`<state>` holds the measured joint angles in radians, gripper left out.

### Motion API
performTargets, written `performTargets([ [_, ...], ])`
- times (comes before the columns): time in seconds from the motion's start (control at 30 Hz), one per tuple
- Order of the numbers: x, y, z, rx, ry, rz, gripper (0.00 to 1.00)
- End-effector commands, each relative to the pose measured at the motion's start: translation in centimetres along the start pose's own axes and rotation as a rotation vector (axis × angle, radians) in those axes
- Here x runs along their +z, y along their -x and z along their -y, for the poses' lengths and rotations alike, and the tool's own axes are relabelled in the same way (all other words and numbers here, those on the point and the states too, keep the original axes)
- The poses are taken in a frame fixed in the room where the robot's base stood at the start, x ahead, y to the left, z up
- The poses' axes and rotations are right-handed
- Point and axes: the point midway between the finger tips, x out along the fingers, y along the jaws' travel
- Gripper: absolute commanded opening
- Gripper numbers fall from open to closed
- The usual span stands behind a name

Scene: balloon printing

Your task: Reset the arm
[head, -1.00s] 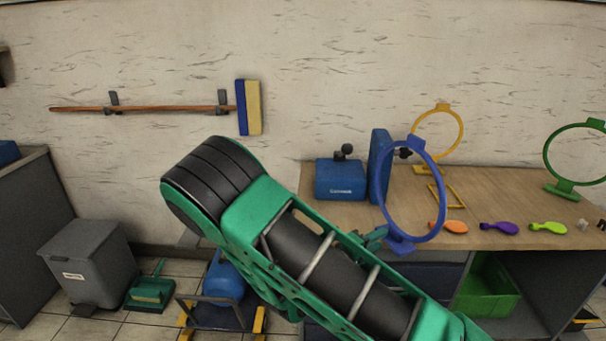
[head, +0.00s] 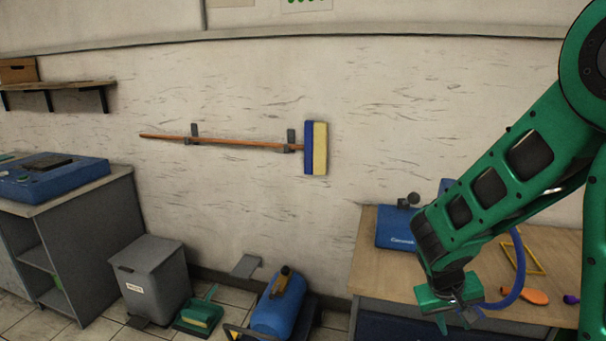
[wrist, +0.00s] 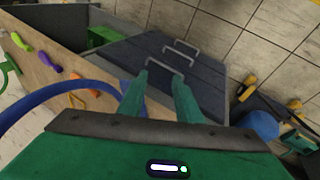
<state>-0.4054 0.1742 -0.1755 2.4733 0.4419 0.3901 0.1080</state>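My green arm (head: 500,180) comes down from the upper right in the head view. My gripper (head: 462,320) hangs at its lower end, near the front edge of the wooden worktable (head: 385,260). In the wrist view my gripper (wrist: 162,76) shows two green fingers spread apart with nothing between them. Below them is a grey cabinet front with metal handles (wrist: 180,47). The blue ring (wrist: 45,96) curves past on the left of the fingers, and I cannot tell how much clearance there is.
An orange balloon (head: 536,296) lies on the worktable, with several balloons visible in the wrist view. A blue box (head: 396,228) stands at the table's back left.

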Motion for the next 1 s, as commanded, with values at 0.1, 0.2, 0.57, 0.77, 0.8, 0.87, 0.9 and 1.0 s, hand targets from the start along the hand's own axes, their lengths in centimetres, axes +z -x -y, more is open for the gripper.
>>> performTargets([
  [0.1,0.2,2.7,-0.3,-0.106,-0.033,-0.023,0.31],
  [0.2,0.4,5.1,-0.4,-0.185,-0.046,-0.049,0.31],
  [0.57,2.1,13.3,-1.3,-0.371,-0.037,-0.174,0.31],
  [0.77,4.0,15.3,-2.9,-0.398,-0.056,-0.185,0.31],
  [0.8,5.2,14.6,-4.3,-0.385,-0.096,-0.142,0.31],
  [0.87,7.1,13.8,-6.1,-0.371,-0.152,-0.08,0.31],
  [0.9,8.4,13.4,-7.2,-0.363,-0.19,-0.038,0.31],
  [1.0,12.0,12.6,-9.6,-0.35,-0.29,0.068,0.31],
])
